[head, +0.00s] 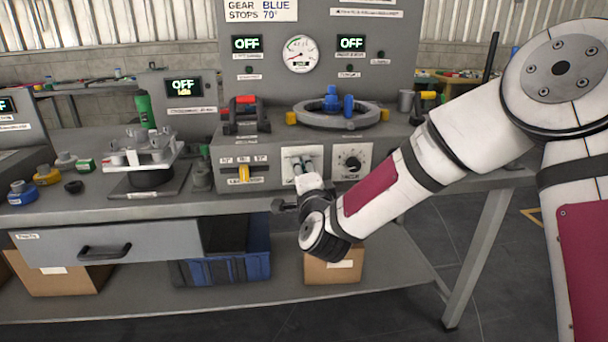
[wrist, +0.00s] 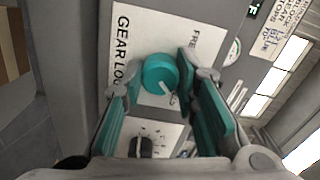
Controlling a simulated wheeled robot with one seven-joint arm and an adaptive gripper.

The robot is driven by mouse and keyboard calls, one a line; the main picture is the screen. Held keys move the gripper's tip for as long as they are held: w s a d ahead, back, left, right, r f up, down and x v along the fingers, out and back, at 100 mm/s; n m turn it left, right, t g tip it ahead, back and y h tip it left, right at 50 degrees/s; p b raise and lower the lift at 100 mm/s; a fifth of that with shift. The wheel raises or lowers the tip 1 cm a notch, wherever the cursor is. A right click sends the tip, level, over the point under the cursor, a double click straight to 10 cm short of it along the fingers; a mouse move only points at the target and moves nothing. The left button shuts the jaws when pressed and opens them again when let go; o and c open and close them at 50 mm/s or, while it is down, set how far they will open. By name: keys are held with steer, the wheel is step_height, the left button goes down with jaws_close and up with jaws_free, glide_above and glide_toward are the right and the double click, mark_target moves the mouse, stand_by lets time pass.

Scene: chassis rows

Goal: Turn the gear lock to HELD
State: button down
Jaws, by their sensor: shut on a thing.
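The gear lock is a round teal knob (wrist: 158,73) on a white plate (wrist: 150,30) marked GEAR LO..., the rest of the word being covered. My gripper (wrist: 157,80) has a teal-padded finger on each side of the knob and is shut on it. The white pointer line on the knob slants to the lower right in the wrist view, away from the FREE label at the upper right. Only a bit of another label shows past the knob, partly hidden by the right finger. In the head view my gripper (head: 304,172) covers the knob; the plate (head: 291,155) shows around it.
A black dial on a white plate (head: 365,160) sits right beside the gear lock. A yellow lever (head: 244,174) is to the left. A grey ring with blue pegs (head: 337,116) and a red-handled part (head: 243,101) stand on top of the console. A drawer handle (head: 105,251) juts out lower left.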

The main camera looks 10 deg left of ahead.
stand_by(0.4)
steer(key=c, duration=1.2)
jaws_free()
steer(key=shift+c, duration=0.2)
steer(key=shift+s, duration=0.1)
steer(key=v, duration=1.2)
